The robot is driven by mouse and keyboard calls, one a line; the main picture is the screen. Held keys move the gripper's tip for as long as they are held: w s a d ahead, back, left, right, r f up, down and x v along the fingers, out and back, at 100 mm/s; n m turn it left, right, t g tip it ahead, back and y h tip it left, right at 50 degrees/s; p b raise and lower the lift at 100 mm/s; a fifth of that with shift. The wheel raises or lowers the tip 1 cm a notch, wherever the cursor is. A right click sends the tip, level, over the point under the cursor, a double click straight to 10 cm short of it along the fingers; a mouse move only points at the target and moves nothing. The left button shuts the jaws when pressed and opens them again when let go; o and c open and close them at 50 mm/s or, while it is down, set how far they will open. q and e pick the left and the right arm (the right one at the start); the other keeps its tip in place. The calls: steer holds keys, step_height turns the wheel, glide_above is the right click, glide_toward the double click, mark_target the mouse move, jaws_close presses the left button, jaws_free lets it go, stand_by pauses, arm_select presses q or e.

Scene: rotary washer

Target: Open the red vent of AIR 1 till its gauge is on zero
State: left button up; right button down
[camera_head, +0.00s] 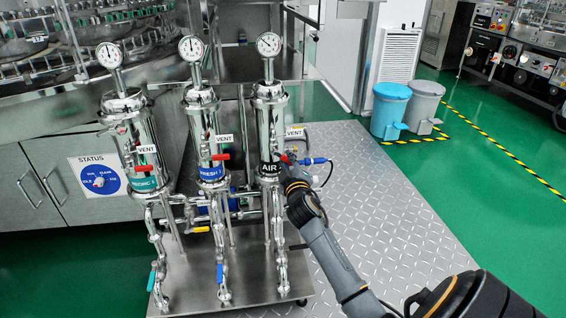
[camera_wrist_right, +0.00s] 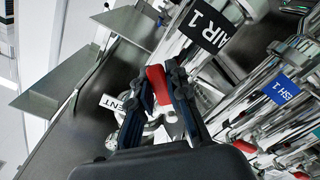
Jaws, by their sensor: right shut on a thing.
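The AIR 1 housing (camera_head: 269,132) is the rightmost of three upright steel filter housings, with a black AIR label (camera_head: 270,168). Its round gauge (camera_head: 269,44) sits on top; the needle reading is too small to tell. My right gripper (camera_head: 287,158) is at the right side of this housing, at its red vent handle. In the wrist view the right gripper (camera_wrist_right: 160,88) has its two fingers closed around the red vent handle (camera_wrist_right: 157,84). The AIR 1 label (camera_wrist_right: 208,26) and a partly hidden VENT tag (camera_wrist_right: 110,102) show there too. My left gripper is not in view.
Two other housings stand to the left, one with a blue FRESH label (camera_head: 211,172) and one with a green label (camera_head: 143,184); each has a red vent handle. Blue and grey bins (camera_head: 390,110) stand behind right. Checkered floor plate (camera_head: 400,215) lies right of the stand.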

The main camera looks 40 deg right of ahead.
steer(key=m, duration=0.2)
steer(key=a+f+m, duration=0.1)
steer(key=shift+w, duration=0.25)
steer(key=shift+w+a+f+m+p, duration=0.1)
steer(key=shift+w+a+m+p, duration=0.3)
steer(key=shift+m, duration=0.7)
steer(key=shift+w+a+f+m+p, duration=0.15)
steer(key=shift+a+m+p, duration=0.3)
steer(key=shift+m, duration=0.65)
steer(key=shift+w+a+f+m+p, duration=0.2)
steer(key=shift+m+p, duration=0.4)
steer(key=shift+m, duration=0.5)
steer(key=shift+a+r, duration=0.1)
steer(key=c, duration=1.3)
jaws_free()
steer(key=v, duration=0.7)
steer(key=shift+s+a, duration=0.1)
steer(key=shift+s, duration=0.15)
